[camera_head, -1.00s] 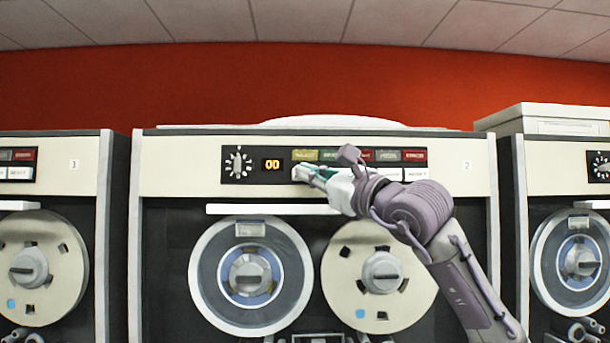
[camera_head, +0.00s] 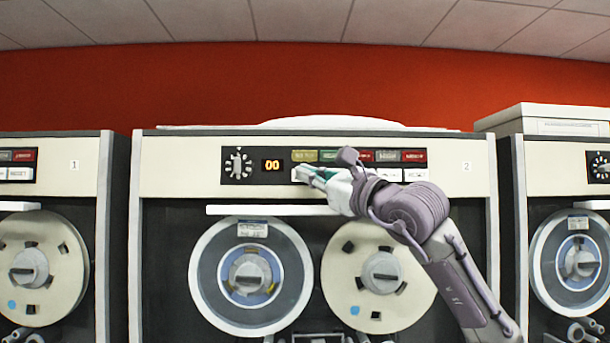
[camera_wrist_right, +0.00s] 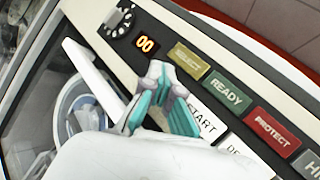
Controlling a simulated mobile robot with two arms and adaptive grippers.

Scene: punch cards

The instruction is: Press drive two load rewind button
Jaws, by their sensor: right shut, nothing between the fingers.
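Drive two (camera_head: 200,178) is the middle cabinet, marked "2" at its right. Its control strip has an upper row of coloured indicators and a lower row of white buttons. In the right wrist view the START button (camera_wrist_right: 198,113) shows, with the yellow SELECT (camera_wrist_right: 187,60) and green READY (camera_wrist_right: 228,93) lamps above. The load rewind label is not readable; the leftmost lower-row spot is mostly hidden behind my right gripper (camera_head: 307,172). My right gripper (camera_wrist_right: 160,74) is shut and empty, its tips at that spot. I cannot tell whether they touch. My left gripper is out of view.
An orange "00" display (camera_head: 272,165) and a round knob (camera_head: 238,165) lie left of the tips. A white ledge (camera_head: 260,210) juts out below the strip, above two tape reels. Drives with similar panels stand close on both sides.

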